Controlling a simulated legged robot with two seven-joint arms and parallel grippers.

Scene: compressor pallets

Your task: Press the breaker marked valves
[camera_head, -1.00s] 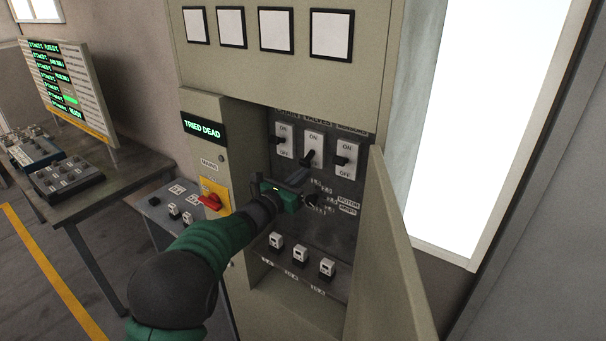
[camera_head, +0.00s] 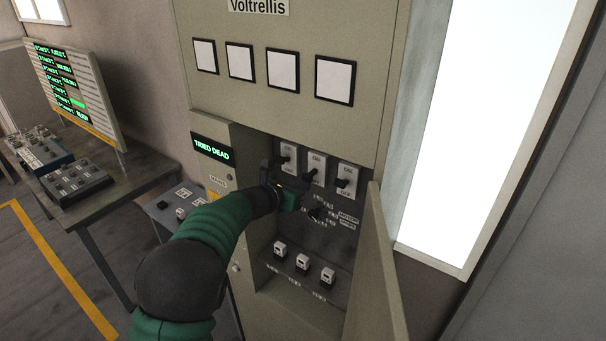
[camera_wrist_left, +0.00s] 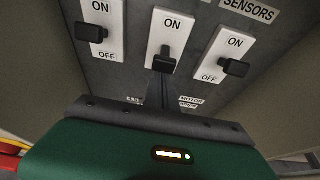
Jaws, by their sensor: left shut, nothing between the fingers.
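Three white breakers with black levers sit in a row in the open cabinet: a left one (camera_head: 288,153), a middle one (camera_head: 317,166) and a right one (camera_head: 347,180). In the left wrist view, the label SENSORS (camera_wrist_left: 249,9) stands above the right breaker (camera_wrist_left: 222,54). The middle breaker (camera_wrist_left: 165,38) has its lever near the lower half; its label is out of that view. My left gripper (camera_head: 303,189) is shut and empty. Its fingertips (camera_wrist_left: 157,84) are just below the middle lever; I cannot tell whether they touch. My right gripper is not in view.
The cabinet door (camera_head: 376,270) stands open at the right. A TRIED DEAD display (camera_head: 211,148) is at the left. A table with control boxes (camera_head: 77,183) stands farther left.

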